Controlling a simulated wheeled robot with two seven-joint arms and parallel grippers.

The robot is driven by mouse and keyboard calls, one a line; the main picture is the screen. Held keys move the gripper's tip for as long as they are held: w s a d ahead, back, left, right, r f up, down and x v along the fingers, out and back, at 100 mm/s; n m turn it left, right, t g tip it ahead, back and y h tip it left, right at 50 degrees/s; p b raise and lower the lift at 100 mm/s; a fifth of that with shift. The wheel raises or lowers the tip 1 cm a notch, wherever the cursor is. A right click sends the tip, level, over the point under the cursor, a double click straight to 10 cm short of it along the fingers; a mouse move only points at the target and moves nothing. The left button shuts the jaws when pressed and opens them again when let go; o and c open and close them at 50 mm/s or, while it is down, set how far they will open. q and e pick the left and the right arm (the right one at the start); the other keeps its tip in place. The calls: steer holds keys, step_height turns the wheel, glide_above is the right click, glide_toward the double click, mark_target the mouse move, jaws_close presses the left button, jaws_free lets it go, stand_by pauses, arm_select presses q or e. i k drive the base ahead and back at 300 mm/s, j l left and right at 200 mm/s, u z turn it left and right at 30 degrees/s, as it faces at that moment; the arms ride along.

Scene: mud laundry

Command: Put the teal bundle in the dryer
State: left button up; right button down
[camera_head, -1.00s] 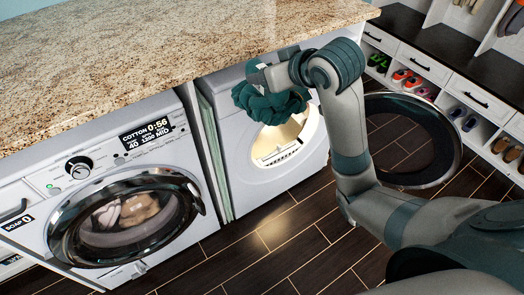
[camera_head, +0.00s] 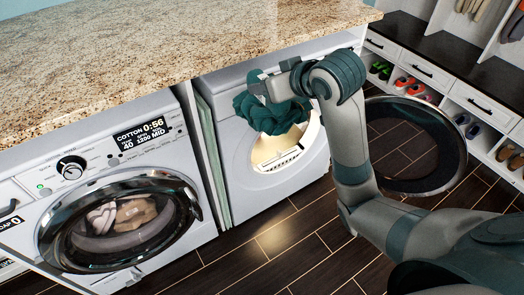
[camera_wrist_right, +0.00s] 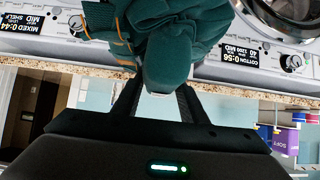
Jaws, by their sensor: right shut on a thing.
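The teal bundle (camera_head: 270,113) is a crumpled cloth held in my right gripper (camera_head: 262,84) at the upper part of the dryer's round opening. It covers part of the opening; whether any of it is inside the rim I cannot tell. In the right wrist view, the bundle (camera_wrist_right: 168,45) hangs between and beyond the two dark fingers of my right gripper (camera_wrist_right: 157,97). The white dryer (camera_head: 240,180) stands under the counter with its lit drum showing below the bundle. Its round door (camera_head: 462,150) is swung wide open to the right. My left gripper is not in view.
A washer (camera_head: 120,215) with a shut glass door and clothes inside stands left of the dryer. A granite counter (camera_head: 150,55) overhangs both machines. A shoe bench (camera_head: 480,100) is at the right. Dark floor in front of the dryer is clear.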

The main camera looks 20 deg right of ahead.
mark_target(267, 152)
steer(key=k+l+u, duration=0.1)
steer(key=l+u, duration=0.2)
steer(key=l, duration=1.6)
